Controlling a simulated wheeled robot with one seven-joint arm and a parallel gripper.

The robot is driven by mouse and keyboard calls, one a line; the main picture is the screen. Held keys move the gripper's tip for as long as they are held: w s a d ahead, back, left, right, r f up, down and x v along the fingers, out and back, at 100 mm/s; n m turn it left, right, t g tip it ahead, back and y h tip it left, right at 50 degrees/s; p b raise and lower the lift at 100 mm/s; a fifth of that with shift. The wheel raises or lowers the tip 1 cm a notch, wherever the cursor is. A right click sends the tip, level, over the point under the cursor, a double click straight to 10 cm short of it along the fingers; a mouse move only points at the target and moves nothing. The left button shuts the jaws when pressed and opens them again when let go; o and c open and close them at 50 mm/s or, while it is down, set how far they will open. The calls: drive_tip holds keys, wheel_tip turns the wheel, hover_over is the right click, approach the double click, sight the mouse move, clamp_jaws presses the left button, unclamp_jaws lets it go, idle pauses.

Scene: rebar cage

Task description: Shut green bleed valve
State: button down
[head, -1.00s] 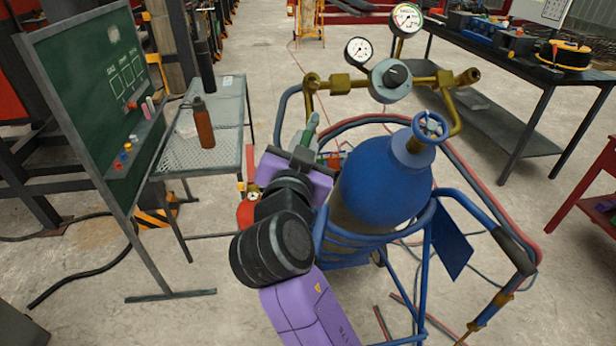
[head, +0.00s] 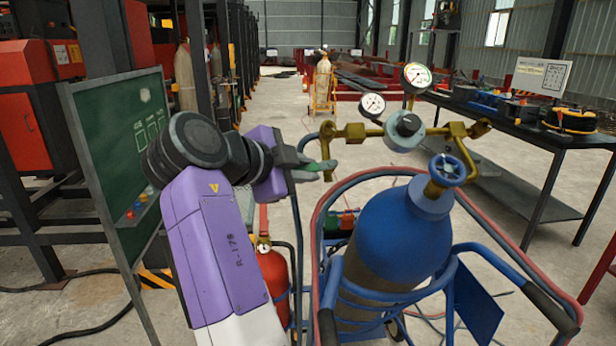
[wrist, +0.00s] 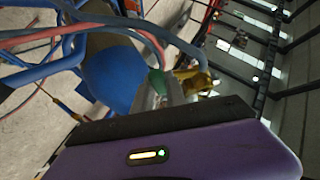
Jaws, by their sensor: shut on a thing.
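The green bleed valve handle (head: 326,164) is at the lower end of the brass elbow on the left of the brass manifold (head: 355,132). It lies roughly level in the head view. My gripper (head: 311,171) reaches it from the left and is shut on it. In the wrist view the green handle (wrist: 157,82) shows between the grey fingers, with brass fittings (wrist: 194,80) just right of it. The fingers hide part of the handle and the valve body cannot be made out.
The blue gas cylinder (head: 397,236) with its blue handwheel (head: 447,170) stands in a blue cart close right of my arm. Red hose (head: 318,235) loops around it. A red extinguisher (head: 272,272) is below my gripper. A green board (head: 118,150) stands left, a black workbench (head: 530,130) right.

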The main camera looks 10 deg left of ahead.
drive_tip(key=shift+w+a+r+m+g+p, duration=0.1)
drive_tip(key=shift+w+r+m+g+p, duration=0.1)
drive_tip(key=shift+m+g, duration=0.25)
drive_tip(key=shift+w+a+r+m+g+p, duration=0.15)
drive_tip(key=shift+m+g, duration=0.1)
drive_tip(key=shift+m, duration=0.3)
drive_tip(key=shift+d, duration=0.15)
drive_tip(key=c, duration=1.4)
unclamp_jaws()
drive_tip(key=shift+o, duration=0.2)
drive_tip(key=shift+s, duration=0.1)
drive_tip(key=v, duration=0.7)
drive_tip(key=shift+s+a+r, duration=0.15)
drive_tip(key=shift+a+r, duration=0.05)
drive_tip(key=shift+a, duration=0.1)
